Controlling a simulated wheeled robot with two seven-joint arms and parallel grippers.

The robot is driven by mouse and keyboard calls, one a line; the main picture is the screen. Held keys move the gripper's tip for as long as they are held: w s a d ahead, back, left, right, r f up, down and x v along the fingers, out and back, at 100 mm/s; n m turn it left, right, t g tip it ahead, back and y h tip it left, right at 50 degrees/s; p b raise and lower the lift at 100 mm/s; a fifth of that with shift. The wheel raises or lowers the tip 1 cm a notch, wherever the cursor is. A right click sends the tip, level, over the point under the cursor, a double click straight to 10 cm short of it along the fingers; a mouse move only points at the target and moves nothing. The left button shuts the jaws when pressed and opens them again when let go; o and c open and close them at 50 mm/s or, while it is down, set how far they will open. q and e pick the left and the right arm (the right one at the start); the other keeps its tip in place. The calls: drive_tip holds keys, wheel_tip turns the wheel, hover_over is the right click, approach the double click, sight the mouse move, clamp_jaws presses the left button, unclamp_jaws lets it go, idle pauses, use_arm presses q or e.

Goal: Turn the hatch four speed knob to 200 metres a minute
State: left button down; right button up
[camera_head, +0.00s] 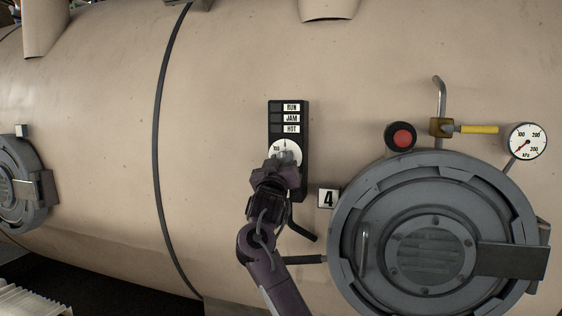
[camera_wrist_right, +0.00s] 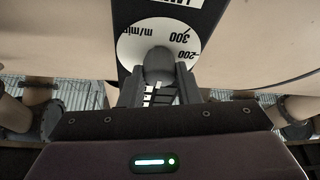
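The hatch four speed knob (camera_wrist_right: 158,66) is dark grey and sits on a white dial (camera_wrist_right: 140,40) marked m/min. In the right wrist view the dial figures 300 and 200 show upside down, to the right of the knob. My right gripper (camera_wrist_right: 159,72) has one finger on each side of the knob, apparently touching it. In the head view my right gripper (camera_head: 285,161) covers the knob and the lower dial (camera_head: 290,146). Where the knob points is hidden. My left gripper is not in view.
The dial is on a black panel (camera_head: 303,150) with RUN, JAM and HOT labels. A number 4 plate (camera_head: 328,198), the round hatch (camera_head: 350,225), a red button (camera_head: 402,138), a yellow-handled valve (camera_head: 478,129) and a kPa gauge (camera_head: 527,141) are to the right.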

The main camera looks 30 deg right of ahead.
drive_tip(key=c, duration=0.3)
drive_tip(key=shift+c, duration=0.2)
drive_tip(key=shift+r, duration=0.1)
drive_tip(key=n+y+p, duration=0.1)
drive_tip(key=n+p, duration=0.1)
drive_tip(key=n, duration=0.1)
drive_tip(key=n+t+y+p, duration=0.1)
drive_tip(key=n+p, duration=0.1)
drive_tip(key=n, duration=0.1)
drive_tip(key=shift+s+r+y, duration=0.1)
drive_tip(key=shift+r+y, duration=0.1)
drive_tip(key=shift+y, duration=0.2)
drive_tip(key=n+y+p, duration=0.1)
drive_tip(key=n+p, duration=0.2)
drive_tip(key=n, duration=0.1)
drive_tip(key=n+y+p, duration=0.2)
drive_tip(key=n+p, duration=0.2)
drive_tip(key=n, duration=0.1)
drive_tip(key=shift+d+r, duration=0.1)
drive_tip(key=shift+n+g+y+p, duration=0.4)
drive_tip(key=shift+n+y+p, duration=0.1)
drive_tip(key=shift+n+p, duration=0.4)
drive_tip(key=n+g+p, duration=0.1)
drive_tip(key=n+p, duration=0.2)
drive_tip(key=shift+n+g, duration=0.3)
drive_tip(key=shift+n+g+y+p, duration=0.3)
drive_tip(key=shift+n+g+p, duration=0.1)
drive_tip(key=shift+n+p, duration=0.4)
drive_tip(key=shift+f, duration=0.2)
